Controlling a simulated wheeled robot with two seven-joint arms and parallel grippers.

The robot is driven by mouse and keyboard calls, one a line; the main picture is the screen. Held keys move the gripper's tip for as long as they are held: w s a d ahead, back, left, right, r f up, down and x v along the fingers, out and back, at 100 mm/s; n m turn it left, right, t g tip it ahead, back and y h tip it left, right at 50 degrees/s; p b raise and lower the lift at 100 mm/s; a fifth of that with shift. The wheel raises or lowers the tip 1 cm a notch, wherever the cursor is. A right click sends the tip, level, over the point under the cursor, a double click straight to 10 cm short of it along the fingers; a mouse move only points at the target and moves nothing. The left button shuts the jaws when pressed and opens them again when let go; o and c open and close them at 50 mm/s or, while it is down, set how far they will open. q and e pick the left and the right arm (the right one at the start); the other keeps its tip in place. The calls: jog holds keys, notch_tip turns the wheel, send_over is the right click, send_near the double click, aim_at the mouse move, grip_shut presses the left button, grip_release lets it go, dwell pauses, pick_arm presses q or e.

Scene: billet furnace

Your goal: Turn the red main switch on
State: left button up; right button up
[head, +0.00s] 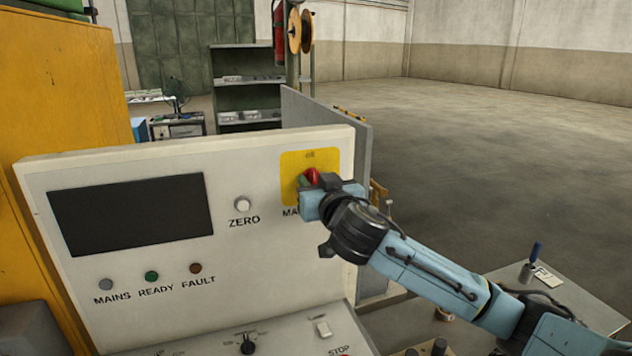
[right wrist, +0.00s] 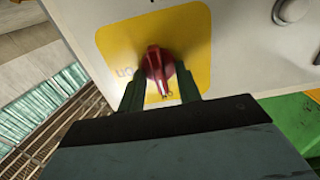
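The red main switch (head: 311,177) is a knob on a yellow plate (head: 293,160) at the upper right of the pale control panel. In the right wrist view the knob (right wrist: 158,66) shows between my two fingers, one on each side. Its white mark points toward the palm, not at the "ON" lettering (right wrist: 124,74) left of it. My right gripper (right wrist: 160,84) is open around the knob, with narrow yellow gaps showing beside it; contact is hard to judge. In the head view the gripper (head: 314,186) hides the lower part of the plate. My left gripper is out of view.
The panel carries a dark screen (head: 131,216), a ZERO button (head: 242,203) and dull MAINS (head: 106,284), READY and FAULT lamps. A sloping lower panel (head: 290,337) juts out below. A grey side table (head: 575,300) stands at the right. The floor beyond is clear.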

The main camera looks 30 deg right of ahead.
jog(key=shift+c, duration=0.3)
grip_shut()
